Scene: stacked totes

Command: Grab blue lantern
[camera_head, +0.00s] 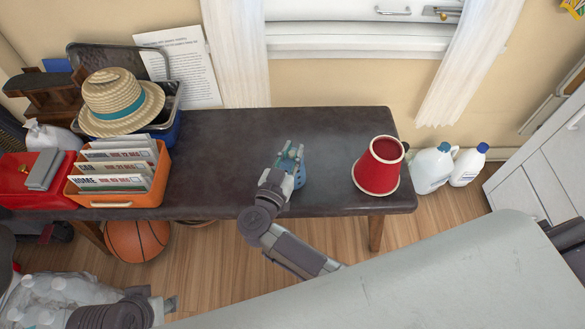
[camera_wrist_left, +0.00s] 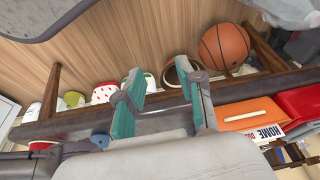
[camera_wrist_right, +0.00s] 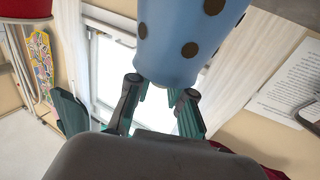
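A small blue object with brown dots, likely the blue lantern (camera_head: 300,178), stands on the dark bench (camera_head: 235,140), left of the red lampshade-shaped object. It looms large at the top of the right wrist view (camera_wrist_right: 185,40). My right gripper (camera_head: 289,153) is above the bench, right at the blue object. In the right wrist view (camera_wrist_right: 160,98) its fingers are apart, with the object's narrower end near the fingertips. I cannot tell whether they touch. My left gripper (camera_head: 170,303) is low at the bottom left, apart from the bench; in the left wrist view (camera_wrist_left: 163,95) its fingers are spread and empty.
A red lampshade-shaped object (camera_head: 378,176) stands at the bench's right end. An orange file box (camera_head: 115,198), red box (camera_head: 30,195) and straw hat (camera_head: 118,98) fill the left end. A basketball (camera_head: 136,240) lies below. The bench's middle is clear.

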